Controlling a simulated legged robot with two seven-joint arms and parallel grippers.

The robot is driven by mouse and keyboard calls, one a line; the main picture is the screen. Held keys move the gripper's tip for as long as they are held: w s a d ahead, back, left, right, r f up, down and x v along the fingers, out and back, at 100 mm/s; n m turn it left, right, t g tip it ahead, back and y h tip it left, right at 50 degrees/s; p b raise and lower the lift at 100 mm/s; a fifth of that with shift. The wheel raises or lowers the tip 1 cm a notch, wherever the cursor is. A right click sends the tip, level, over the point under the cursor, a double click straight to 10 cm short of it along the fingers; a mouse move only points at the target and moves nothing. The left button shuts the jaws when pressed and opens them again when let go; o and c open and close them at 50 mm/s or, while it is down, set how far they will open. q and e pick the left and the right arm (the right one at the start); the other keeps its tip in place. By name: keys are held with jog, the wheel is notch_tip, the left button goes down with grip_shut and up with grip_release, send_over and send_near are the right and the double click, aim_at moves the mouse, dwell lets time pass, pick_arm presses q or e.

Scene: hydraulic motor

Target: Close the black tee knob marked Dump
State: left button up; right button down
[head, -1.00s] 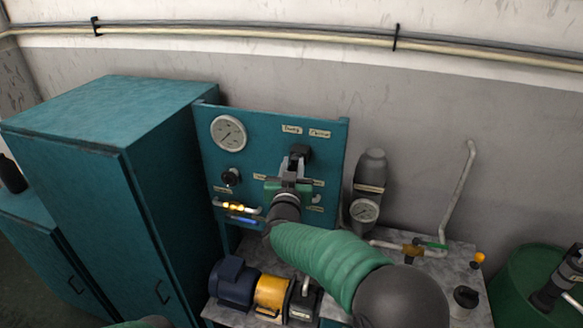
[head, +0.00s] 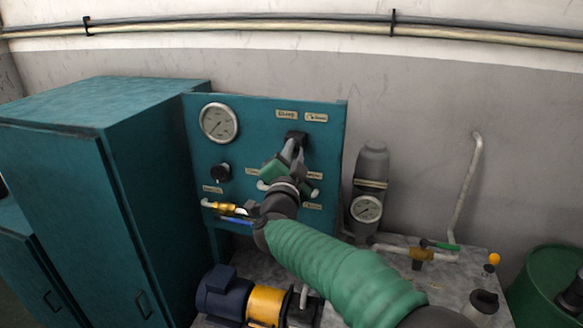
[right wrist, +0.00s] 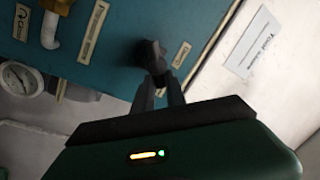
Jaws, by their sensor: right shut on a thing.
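The black tee knob (head: 297,136) sits on the upper right of the teal panel (head: 257,128), below two small labels; the left label (head: 286,114) appears to read Dump. My right gripper (head: 293,150) reaches it from the front, its green body tilted. In the right wrist view, the two grey fingers (right wrist: 160,85) are shut on the dark knob (right wrist: 150,54). The fingers hide part of the knob, so its exact angle is hard to tell. My left gripper is out of view.
The panel also carries a gauge (head: 219,122), a round black knob (head: 220,172) and a yellow fitting (head: 224,207). A teal cabinet (head: 60,170) stands at left. A grey cylinder with a gauge (head: 366,208) stands close at right. A motor (head: 222,292) sits below.

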jog(key=shift+a+f+m+h+b, duration=0.1)
jog(key=shift+f+m+h+b, duration=0.3)
jog(key=shift+m+b, duration=1.1)
jog(key=shift+d+f+m+h+b, duration=0.1)
jog(key=shift+f+m+h+b, duration=0.3)
jog(key=shift+m+b, duration=1.1)
jog(key=shift+a+f+m+h+b, duration=0.15)
jog(key=shift+f+m+b, duration=0.65)
jog(key=shift+m, duration=1.2)
jog(key=shift+r+h, duration=0.25)
jog(key=c, duration=1.3)
grip_release()
jog(key=shift+w+r, duration=0.15)
jog(key=shift+a+r, duration=0.1)
